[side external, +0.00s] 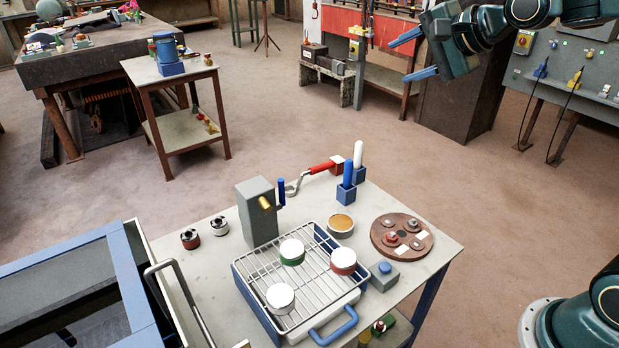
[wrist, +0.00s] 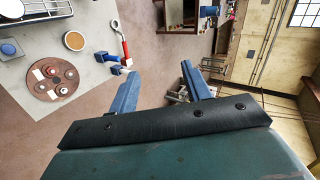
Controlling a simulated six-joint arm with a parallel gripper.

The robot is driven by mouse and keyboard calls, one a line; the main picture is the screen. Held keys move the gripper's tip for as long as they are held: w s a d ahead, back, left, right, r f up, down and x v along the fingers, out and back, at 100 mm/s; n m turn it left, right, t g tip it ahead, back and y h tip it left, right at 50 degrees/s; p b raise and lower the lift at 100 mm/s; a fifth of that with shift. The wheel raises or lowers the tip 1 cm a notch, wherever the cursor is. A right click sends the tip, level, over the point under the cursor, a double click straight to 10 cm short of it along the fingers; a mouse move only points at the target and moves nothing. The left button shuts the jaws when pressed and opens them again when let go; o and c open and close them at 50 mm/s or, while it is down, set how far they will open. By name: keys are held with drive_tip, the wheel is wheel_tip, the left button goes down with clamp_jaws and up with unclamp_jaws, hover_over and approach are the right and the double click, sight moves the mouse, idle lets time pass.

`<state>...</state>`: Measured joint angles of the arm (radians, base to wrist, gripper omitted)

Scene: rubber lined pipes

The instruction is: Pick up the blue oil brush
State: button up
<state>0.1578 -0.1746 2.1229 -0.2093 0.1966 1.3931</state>
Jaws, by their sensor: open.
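A blue upright stick, which looks like the blue oil brush (side external: 348,174), stands in a small blue holder (side external: 346,194) near the back right of the worktable. A white stick (side external: 358,154) stands in another blue holder just behind it. In the wrist view the blue holders (wrist: 119,70) show small at the table edge, left of my fingers; which stick is which is hard to tell there. My gripper (side external: 397,60) is open and empty, high above and behind the table, well apart from the brush. Its two blue fingers also show in the wrist view (wrist: 161,72).
A red-handled tool (side external: 325,167) lies beside the holders. A round brown board (side external: 402,236) with small parts, an orange-topped tin (side external: 340,225), and a wire rack (side external: 300,270) with three white-topped round pieces share the table. A grey box (side external: 257,212) stands behind the rack. Air around my gripper looks clear.

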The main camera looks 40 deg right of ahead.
drive_tip(key=w+d+f+m+t, duration=0.1)
drive_tip(key=w+d+m+t, duration=0.25)
drive_tip(key=w+m, duration=0.65)
drive_tip(key=m+t+h, duration=0.1)
drive_tip(key=m+t, duration=0.2)
drive_tip(key=m, duration=0.7)
hover_over(351, 175)
drive_tip(key=s, duration=0.4)
wheel_tip(351, 175, down, 3)
drive_tip(key=f, duration=3.8)
drive_tip(key=shift+w+f, duration=0.1)
drive_tip(key=shift+w, duration=0.1)
drive_tip(key=shift+w, duration=0.1)
drive_tip(key=shift+w, duration=2.4)
drive_tip(key=c, duration=1)
